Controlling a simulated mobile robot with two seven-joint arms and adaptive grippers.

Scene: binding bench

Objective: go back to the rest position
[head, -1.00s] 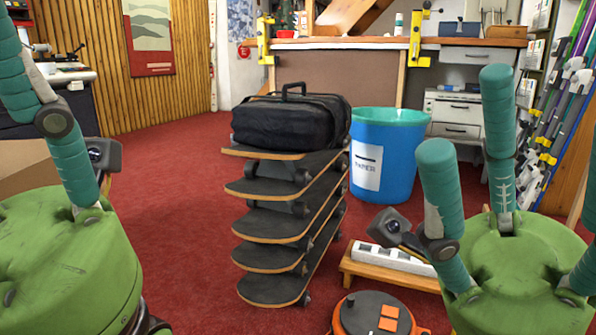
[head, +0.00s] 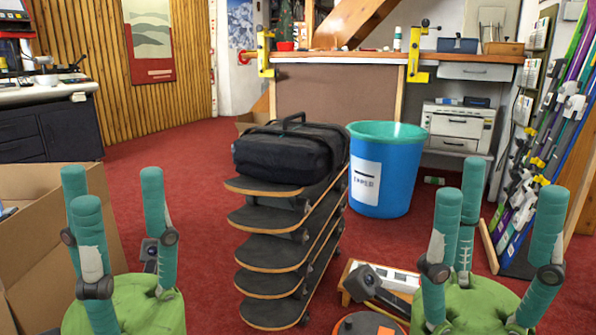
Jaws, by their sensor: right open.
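My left gripper (head: 113,195) is at the lower left, a green hand with teal fingers pointing up. Its fingers stand apart with nothing between them. My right gripper (head: 484,208) is at the lower right, of the same form, also open and empty. Both are in front of the stack of skateboards (head: 270,252), one to each side of it, and I see neither touching anything. The lower parts of both hands are cut off by the bottom edge of the view.
A black bag (head: 285,152) lies on the skateboards. A blue bin (head: 397,185) stands behind. An open cardboard box (head: 38,260) is close beside my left gripper. A low wooden stand with a white power strip (head: 400,279) is left of my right gripper. Skis (head: 540,150) lean at the right.

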